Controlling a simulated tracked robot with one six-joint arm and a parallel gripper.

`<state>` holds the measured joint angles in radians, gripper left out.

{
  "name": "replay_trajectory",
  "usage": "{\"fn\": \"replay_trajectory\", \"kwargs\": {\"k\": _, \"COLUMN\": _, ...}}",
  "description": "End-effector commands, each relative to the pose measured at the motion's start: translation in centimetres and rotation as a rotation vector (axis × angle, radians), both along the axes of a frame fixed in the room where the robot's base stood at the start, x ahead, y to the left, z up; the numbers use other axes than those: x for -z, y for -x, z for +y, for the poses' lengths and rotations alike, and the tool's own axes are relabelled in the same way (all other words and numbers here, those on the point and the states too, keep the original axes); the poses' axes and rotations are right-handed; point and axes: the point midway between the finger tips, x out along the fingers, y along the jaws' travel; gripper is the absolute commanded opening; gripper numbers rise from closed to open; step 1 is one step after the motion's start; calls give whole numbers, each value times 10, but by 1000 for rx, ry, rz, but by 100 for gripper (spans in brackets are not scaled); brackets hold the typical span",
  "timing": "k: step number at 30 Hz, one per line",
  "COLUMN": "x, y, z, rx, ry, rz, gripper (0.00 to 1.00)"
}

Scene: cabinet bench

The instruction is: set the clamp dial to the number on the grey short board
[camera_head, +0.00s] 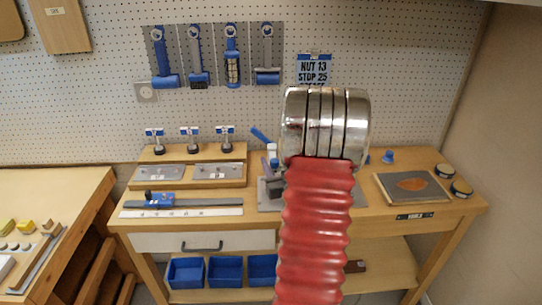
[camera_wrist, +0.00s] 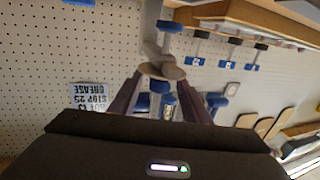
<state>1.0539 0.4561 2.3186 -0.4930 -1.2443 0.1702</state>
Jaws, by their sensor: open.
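The clamp dial cannot be made out for certain; a blue lever and dark grey fixture (camera_head: 273,187) stand on the bench, partly hidden by my red arm. Two short grey plates (camera_head: 158,172) lie on a wooden block at the bench's left; any number on them is too small to read.
Several blue-handled tools (camera_head: 232,55) hang on the pegboard. A blue slider (camera_head: 159,199) sits on a long grey rail at the bench's front left. A grey board with an orange patch (camera_head: 438,188) and round tins (camera_head: 461,188) lie at right. Blue bins (camera_head: 222,271) stand below.

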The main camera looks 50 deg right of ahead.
Motion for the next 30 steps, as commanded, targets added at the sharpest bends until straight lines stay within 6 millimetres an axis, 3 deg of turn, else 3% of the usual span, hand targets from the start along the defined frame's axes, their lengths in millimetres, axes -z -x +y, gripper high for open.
{"fn": "replay_trajectory", "kwargs": {"k": 9, "x": 1, "y": -33, "z": -21, "rx": 0, "ry": 0, "rz": 0, "gripper": 43}}
{"fn": "replay_trajectory", "kwargs": {"k": 20, "x": 0, "y": -36, "z": -24, "rx": 0, "ry": 0, "rz": 0, "gripper": 43}}
{"fn": "replay_trajectory", "kwargs": {"k": 30, "x": 0, "y": -37, "z": -23, "rx": -1, "ry": 0, "rz": 0, "gripper": 20}}
